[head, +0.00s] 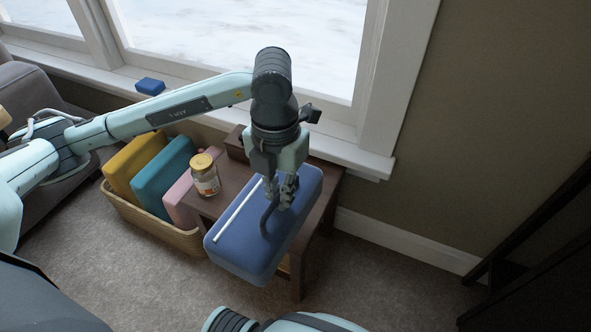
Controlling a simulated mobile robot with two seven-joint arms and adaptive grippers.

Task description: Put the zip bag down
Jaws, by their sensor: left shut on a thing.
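The zip bag (250,240) is a blue, rounded, box-like bag with a white zip line and a dark loop handle on top. My left gripper (284,192) comes down from above and is shut on the zip bag at its handle. The bag is tilted in the picture and overlaps the front of a small dark wooden table (230,178). I cannot tell whether its underside touches the table. My right gripper is out of view; only part of my right arm shows at the bottom edge.
A jar with a yellow lid (205,175) stands on the table, left of the bag. A wicker basket (150,226) with yellow, teal and pink items stands to the left. A small blue object (150,86) lies on the windowsill. Carpet (390,275) is clear at right.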

